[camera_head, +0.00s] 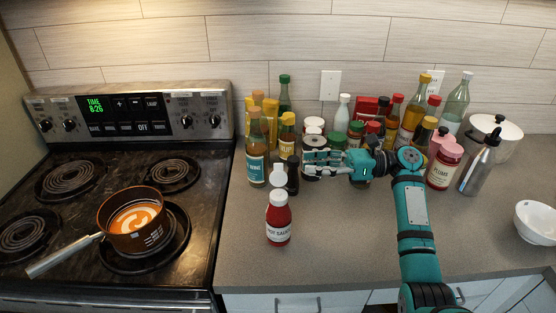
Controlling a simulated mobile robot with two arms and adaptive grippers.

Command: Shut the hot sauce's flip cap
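The hot sauce bottle (278,225) is red with a white label and stands upright near the front of the counter. Its white cap (278,198) is on top. A white piece (278,174) rises above and behind the cap and looks like the lid standing open. My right gripper (307,164) is behind and to the right of the bottle, pointing left. Its fingers look apart with nothing between them, and it does not touch the bottle. My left gripper is not in view.
Several bottles and jars crowd the counter behind, including a dark bottle (292,176) close behind the hot sauce. A coil stove with a pot of orange soup (137,216) stands left. A white bowl (536,222) is far right. The front counter is mostly clear.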

